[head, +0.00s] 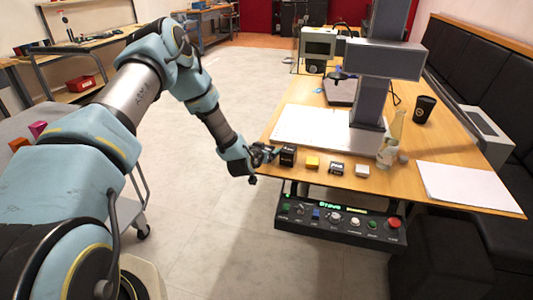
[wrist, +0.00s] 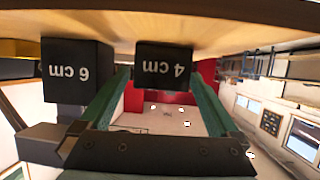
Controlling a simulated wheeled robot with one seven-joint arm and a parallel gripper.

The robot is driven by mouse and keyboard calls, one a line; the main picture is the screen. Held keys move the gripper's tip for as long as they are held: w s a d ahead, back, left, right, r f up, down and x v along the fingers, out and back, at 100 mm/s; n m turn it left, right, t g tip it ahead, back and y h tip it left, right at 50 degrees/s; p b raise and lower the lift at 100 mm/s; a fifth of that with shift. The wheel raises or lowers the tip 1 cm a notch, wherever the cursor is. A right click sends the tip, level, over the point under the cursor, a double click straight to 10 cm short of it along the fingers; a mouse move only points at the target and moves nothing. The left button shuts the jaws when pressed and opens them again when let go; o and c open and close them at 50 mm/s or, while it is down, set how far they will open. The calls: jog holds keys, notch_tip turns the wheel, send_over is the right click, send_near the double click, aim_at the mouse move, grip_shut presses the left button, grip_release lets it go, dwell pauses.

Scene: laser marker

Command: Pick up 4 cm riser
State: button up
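The 4 cm riser is a black block with an upside-down white "4 cm" label (wrist: 163,66) in the wrist view. It stands against the wooden table surface, ahead of my gripper (wrist: 164,90). My gripper's two green fingers are spread, one toward each side of the riser, and nothing shows held between them. I cannot tell whether they touch it. In the head view my gripper (head: 266,154) is at the table's near left edge, beside a black block (head: 288,156). The label there is too small to read.
A larger black "6 cm" block (wrist: 72,70) stands close beside the riser, left in the wrist view. In the head view a yellow block (head: 312,162), a dark labelled block (head: 336,168) and a white block (head: 362,171) continue the row.

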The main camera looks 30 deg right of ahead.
jog(key=shift+r, duration=0.1)
grip_shut()
dwell(0.5)
